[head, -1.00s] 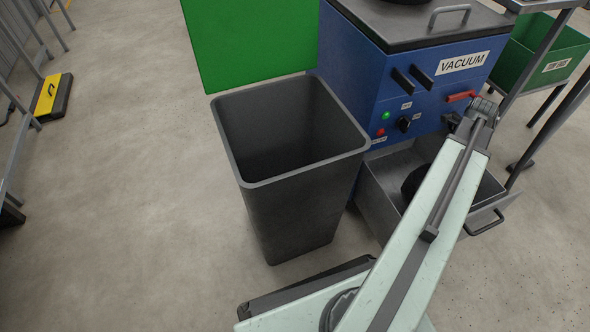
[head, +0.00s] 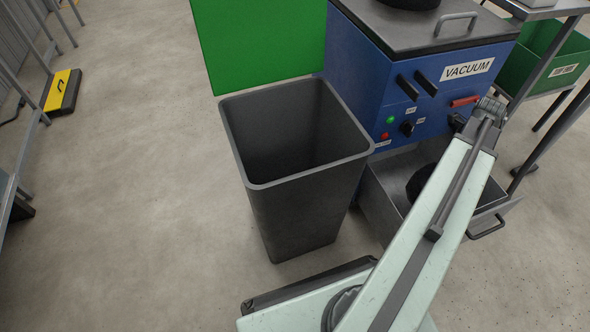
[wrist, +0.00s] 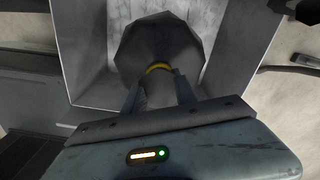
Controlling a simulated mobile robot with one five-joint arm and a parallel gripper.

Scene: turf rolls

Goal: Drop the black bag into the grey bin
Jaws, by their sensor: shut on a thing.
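The black bag (wrist: 160,47) has a yellow tie around its neck and is in the wrist view, over the light metal drawer (wrist: 88,75). My gripper (wrist: 161,78) is shut on the bag's neck just below the tie. In the head view the bag (head: 424,184) shows as a dark shape in the drawer area, partly behind my arm, and the gripper is hidden there. Whether the bag touches the drawer floor I cannot tell. The grey bin (head: 301,215) stands upright and open left of the drawer. Its visible inside looks empty, but its floor is hidden.
The blue vacuum machine (head: 440,85) stands behind the drawer, close to the bin. A green panel (head: 258,45) is behind the bin. A green cart (head: 540,65) and metal frame are at right. A yellow-black block (head: 62,91) lies far left. Floor left of the bin is clear.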

